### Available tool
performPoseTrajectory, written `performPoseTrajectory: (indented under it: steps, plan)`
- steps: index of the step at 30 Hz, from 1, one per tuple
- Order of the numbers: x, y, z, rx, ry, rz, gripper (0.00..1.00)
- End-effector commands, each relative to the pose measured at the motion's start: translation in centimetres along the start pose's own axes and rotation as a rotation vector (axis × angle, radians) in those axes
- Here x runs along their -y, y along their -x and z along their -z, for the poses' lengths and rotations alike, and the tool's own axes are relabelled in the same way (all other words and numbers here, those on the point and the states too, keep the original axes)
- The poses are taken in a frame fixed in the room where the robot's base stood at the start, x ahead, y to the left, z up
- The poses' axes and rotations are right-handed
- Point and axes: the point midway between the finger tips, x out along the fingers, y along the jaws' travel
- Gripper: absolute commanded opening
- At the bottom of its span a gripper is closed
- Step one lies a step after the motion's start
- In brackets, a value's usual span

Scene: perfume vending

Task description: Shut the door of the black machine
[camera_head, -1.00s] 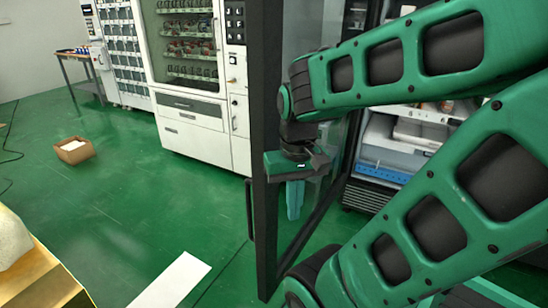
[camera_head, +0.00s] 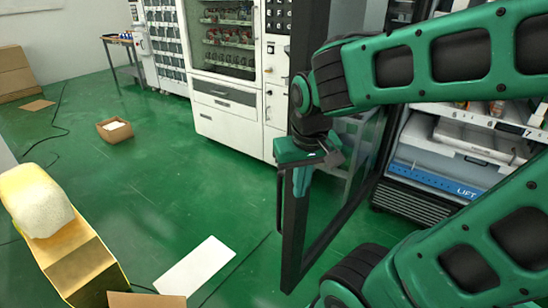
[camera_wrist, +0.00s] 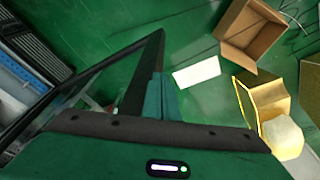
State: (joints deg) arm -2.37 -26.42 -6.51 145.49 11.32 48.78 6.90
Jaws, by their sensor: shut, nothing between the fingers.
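The black machine (camera_head: 418,206) stands at the right, with stocked shelves and a blue "LIFT" strip inside. Its black-framed glass door (camera_head: 293,245) stands open, swung out toward me, with a dark upright handle (camera_head: 279,207) on its left edge. My gripper (camera_head: 301,182) is shut and empty, fingers pointing down, at the door's free-edge frame. In the wrist view the fingers (camera_wrist: 160,100) are close beside the dark door frame (camera_wrist: 134,82); whether they touch it I cannot tell. My arm hides the door's upper part and some of the machine.
A white vending machine (camera_head: 222,128) stands behind the door. A cardboard box (camera_head: 115,131), a white sheet (camera_head: 196,266) and a gold box (camera_head: 75,245) are on the left. The green floor between them is open.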

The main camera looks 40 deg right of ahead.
Motion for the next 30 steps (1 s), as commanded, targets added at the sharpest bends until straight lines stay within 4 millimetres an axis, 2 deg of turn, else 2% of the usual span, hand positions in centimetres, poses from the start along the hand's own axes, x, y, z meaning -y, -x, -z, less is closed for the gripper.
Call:
performPoseTrajectory:
  steps: [1,3,9,12,16,19,23,26,30]
  plan:
    - [2.7,0.1,1.0,-0.043,0.059,0.013,0.00]
    - [6.1,0.5,2.1,-0.104,0.114,0.036,0.00]
    - [14.9,1.9,3.5,-0.229,0.208,0.119,0.00]
    - [18.2,2.6,3.8,-0.260,0.208,0.150,0.00]
    - [21.4,3.4,5.0,-0.268,0.127,0.163,0.00]
    - [21.9,3.5,6.9,-0.246,-0.021,0.128,0.00]
    - [20.2,3.3,9.9,-0.202,-0.275,0.042,0.00]
    - [17.7,3.1,12.3,-0.163,-0.521,-0.054,0.00]
    - [12.6,3.2,15.4,-0.105,-0.978,-0.238,0.00]
